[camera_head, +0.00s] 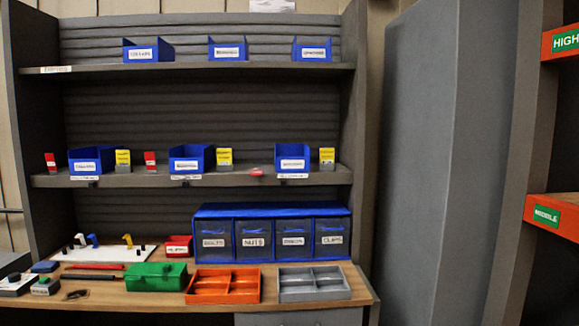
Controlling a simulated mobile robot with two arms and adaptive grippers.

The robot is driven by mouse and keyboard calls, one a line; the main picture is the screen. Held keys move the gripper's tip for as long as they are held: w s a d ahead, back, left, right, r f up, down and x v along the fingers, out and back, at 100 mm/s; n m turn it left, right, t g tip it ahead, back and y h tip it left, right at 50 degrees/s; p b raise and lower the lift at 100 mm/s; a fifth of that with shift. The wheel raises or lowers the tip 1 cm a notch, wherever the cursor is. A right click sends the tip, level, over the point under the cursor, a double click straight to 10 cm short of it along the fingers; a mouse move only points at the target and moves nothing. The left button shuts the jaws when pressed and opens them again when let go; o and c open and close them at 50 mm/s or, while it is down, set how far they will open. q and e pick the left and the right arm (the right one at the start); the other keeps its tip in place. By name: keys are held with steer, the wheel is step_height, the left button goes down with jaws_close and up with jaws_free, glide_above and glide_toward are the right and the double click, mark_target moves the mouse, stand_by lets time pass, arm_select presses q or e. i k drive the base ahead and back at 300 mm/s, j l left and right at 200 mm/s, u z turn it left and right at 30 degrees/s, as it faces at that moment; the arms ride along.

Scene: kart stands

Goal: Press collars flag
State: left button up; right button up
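Three blue bins stand on the middle shelf: a left bin (91,159), a middle bin (191,158) and a right bin (292,157). Their labels are too blurred to read, so I cannot tell which is for collars. A yellow flag (123,157) stands right of the left bin, another yellow flag (224,156) right of the middle bin, and a third yellow flag (327,156) right of the right bin. A red flag (50,161) and a second red flag (150,160) stand upright; a small red piece (257,173) lies low at the shelf edge. Neither gripper is in view.
The wooden bench (170,303) below holds a green box (157,276), an orange tray (222,285), a grey tray (313,284) and a blue drawer unit (272,210). More blue bins stand on the top shelf (200,67). A grey panel (420,150) rises at right.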

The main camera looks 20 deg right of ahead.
mark_target(49, 158)
steer(key=i+j, duration=0.6)
steer(key=i+j+u, duration=0.15)
steer(key=i+j, duration=1)
steer(key=i, duration=0.2)
steer(key=i+j+u, duration=0.1)
steer(key=i+j, duration=0.4)
steer(key=i, duration=0.15)
